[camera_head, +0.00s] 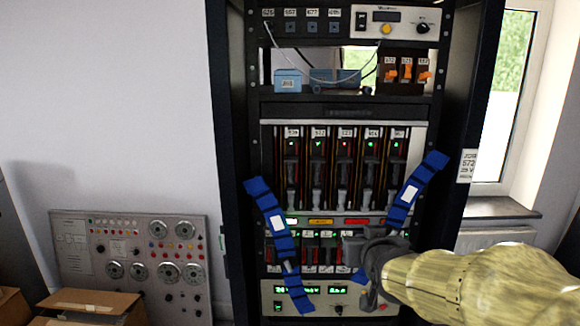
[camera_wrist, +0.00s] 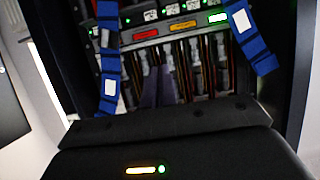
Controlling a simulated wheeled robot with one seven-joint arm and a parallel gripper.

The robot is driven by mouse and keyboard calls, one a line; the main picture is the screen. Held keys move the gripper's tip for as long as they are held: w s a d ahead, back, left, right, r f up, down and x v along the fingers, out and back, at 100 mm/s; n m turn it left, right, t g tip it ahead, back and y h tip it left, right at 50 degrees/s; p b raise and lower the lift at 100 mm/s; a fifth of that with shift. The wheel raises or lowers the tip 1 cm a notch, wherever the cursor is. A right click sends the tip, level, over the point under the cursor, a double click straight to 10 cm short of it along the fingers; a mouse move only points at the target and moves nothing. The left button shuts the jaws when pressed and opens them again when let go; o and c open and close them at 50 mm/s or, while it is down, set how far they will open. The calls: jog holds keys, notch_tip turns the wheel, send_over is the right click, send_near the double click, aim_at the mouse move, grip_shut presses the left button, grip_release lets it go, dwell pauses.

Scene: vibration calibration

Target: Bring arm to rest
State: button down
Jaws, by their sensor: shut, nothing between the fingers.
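My gripper (camera_head: 352,248) is in front of the lower part of the equipment rack (camera_head: 350,110) in the head view, at the end of my yellowish arm, which comes in from the lower right. In the wrist view, its dark fingers (camera_wrist: 159,75) are together and hold nothing. They point at the rack's row of modules, which looks upside down there. From these frames I cannot tell whether the fingertips touch the rack.
Blue straps with white labels hang on the rack's left (camera_head: 275,235) and right (camera_head: 408,200). A grey control panel (camera_head: 75,262) leans by the wall, behind cardboard boxes (camera_head: 90,302). A window (camera_head: 507,95) is at the right.

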jog(key=s+f+g, duration=1.1)
jog(key=s+f, duration=0.7)
jog(key=f, duration=0.2)
jog(key=shift+f, duration=0.3)
jog(key=shift+w, duration=0.15)
jog(key=shift+d, duration=0.1)
